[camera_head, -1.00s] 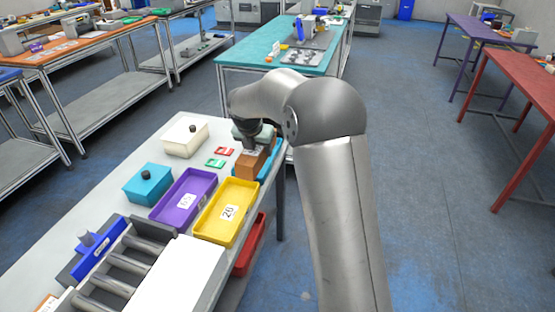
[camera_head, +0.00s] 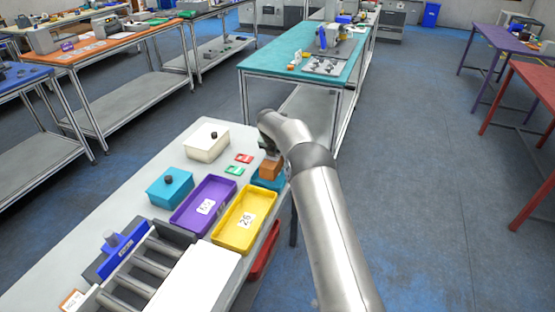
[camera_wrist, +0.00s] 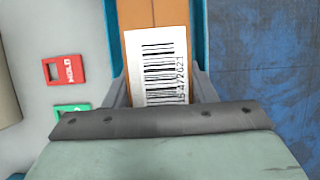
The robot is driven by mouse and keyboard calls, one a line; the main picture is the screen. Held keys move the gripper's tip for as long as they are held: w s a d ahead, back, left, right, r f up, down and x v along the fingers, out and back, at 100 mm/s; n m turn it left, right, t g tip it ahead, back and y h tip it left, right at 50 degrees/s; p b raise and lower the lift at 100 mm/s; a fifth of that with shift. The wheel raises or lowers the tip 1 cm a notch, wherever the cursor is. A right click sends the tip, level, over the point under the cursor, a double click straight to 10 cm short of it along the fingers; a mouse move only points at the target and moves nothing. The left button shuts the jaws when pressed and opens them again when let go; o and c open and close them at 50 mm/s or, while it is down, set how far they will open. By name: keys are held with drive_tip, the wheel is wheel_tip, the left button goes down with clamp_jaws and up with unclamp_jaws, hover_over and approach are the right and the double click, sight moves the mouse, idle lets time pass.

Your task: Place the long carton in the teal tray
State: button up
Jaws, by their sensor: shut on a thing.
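The long carton is a brown box (camera_head: 270,168) with a white barcode label; it also shows in the wrist view (camera_wrist: 142,14), between the fingers. My gripper (camera_wrist: 160,88) is shut on the carton, one finger at each side. The teal tray (camera_head: 262,182) is under and around the carton, at the table's right edge. In the wrist view, the teal tray's walls (camera_wrist: 112,38) run along both sides of the carton. I cannot tell whether the carton touches the tray floor. My arm partly hides the carton and the tray in the head view.
A yellow tray (camera_head: 228,236) and a purple tray (camera_head: 184,222) stand nearer me. Red (camera_head: 244,158) and green (camera_head: 234,170) tags lie left of the teal tray. A white box (camera_head: 206,148) and a teal box (camera_head: 165,190) stand further left. Open floor lies to the right.

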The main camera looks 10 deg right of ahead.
drive_tip(key=shift+w+f, duration=0.25)
drive_tip(key=shift+f+p, duration=0.35)
drive_tip(key=shift+f, duration=1.2)
drive_tip(key=shift+f, duration=0.2)
drive_tip(key=o, duration=1.4)
drive_tip(key=shift+r, duration=0.1)
